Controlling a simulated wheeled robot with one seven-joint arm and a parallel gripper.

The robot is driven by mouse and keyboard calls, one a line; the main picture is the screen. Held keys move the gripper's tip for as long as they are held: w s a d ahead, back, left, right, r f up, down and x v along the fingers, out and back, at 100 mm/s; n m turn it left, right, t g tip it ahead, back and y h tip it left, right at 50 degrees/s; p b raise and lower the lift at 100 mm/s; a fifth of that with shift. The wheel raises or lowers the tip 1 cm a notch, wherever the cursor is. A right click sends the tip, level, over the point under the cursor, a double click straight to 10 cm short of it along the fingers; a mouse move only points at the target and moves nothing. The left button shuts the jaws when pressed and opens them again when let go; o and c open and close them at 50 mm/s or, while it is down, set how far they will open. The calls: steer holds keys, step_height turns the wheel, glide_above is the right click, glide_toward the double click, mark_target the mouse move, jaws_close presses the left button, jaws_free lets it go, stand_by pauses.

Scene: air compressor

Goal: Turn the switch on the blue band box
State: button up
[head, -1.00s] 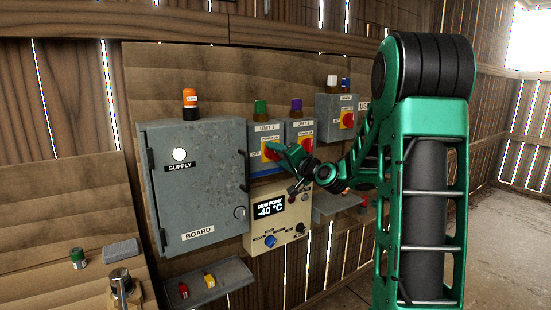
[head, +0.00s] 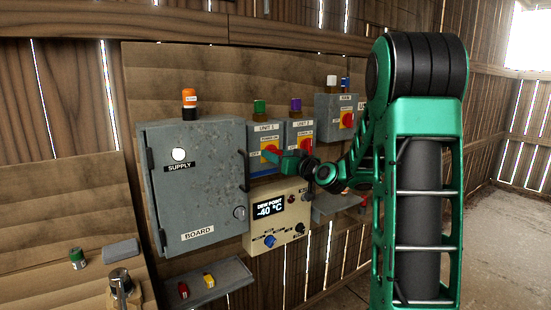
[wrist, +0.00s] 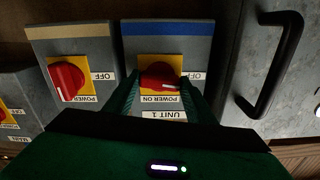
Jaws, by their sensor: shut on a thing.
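The blue band box (wrist: 200,28), labelled UNIT 1, hangs on the wall; it also shows in the head view (head: 266,129), partly behind my gripper. Its red switch (wrist: 160,74) sits on a yellow plate, with POWER ON below and OFF to the right in the wrist view. The switch's white mark lies at its lower right, towards the OFF side. My gripper (wrist: 160,92) is shut on this switch, one finger on each side. In the head view, my gripper (head: 274,156) reaches the box from the right and covers part of the switch.
A tan-banded UNIT 2 box (wrist: 40,42) with its own red switch (wrist: 66,80) stands close beside. A grey supply board cabinet (head: 195,205) with a handle (wrist: 275,65) borders the other side. A dew point panel (head: 284,228) sits below.

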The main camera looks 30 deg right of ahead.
steer(key=shift+f+n, duration=0.2)
steer(key=shift+n, duration=0.6)
steer(key=o, duration=1)
steer(key=shift+o, duration=0.2)
steer(key=shift+r, duration=0.1)
steer(key=s, duration=1)
steer(key=shift+s+d, duration=0.15)
steer(key=shift+s, duration=0.2)
